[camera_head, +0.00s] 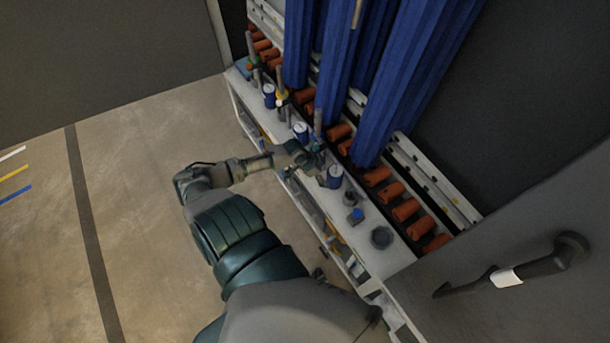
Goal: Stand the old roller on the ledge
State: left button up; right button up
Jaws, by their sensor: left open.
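The white ledge (385,257) runs diagonally along the foot of the machine. My left gripper (324,170) is over the ledge, open, with its fingers close to a blue cylinder with a pale top (334,178). I cannot tell whether they touch it. Similar blue cylinders stand upright farther along, one just beyond the gripper (301,132) and one farther back (269,95). I cannot tell which piece is the old roller. My right gripper is not in view.
Orange rollers (405,210) lie in a row behind the ledge. Tall blue brushes (400,85) hang above them. A small blue-topped part (355,216) and a grey round part (381,237) sit on the near ledge. A grey panel with a dark handle (540,267) is at right.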

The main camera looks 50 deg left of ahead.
pick_arm(q)
jog(key=s+a, duration=0.4)
jog(key=s, duration=0.2)
jog(key=s+f+n+g+y, duration=0.1)
jog(key=s+f, duration=0.3)
jog(key=f, duration=0.3)
jog(key=s+f+n+y, duration=0.1)
jog(key=s+f+n, duration=0.1)
jog(key=s+f, duration=0.4)
jog(key=s+d+f+g, duration=0.1)
jog(key=s+d+f, duration=0.5)
jog(key=d, duration=0.5)
jog(key=s+d+f+g, duration=0.2)
jog(key=s+d+f, duration=0.4)
jog(key=d+f, duration=0.5)
jog(key=shift+s+y+p, duration=0.3)
jog(key=shift+s+y, duration=0.1)
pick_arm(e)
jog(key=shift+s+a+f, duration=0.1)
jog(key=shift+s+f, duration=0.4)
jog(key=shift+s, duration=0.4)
pick_arm(q)
jog(key=shift+a, duration=0.1)
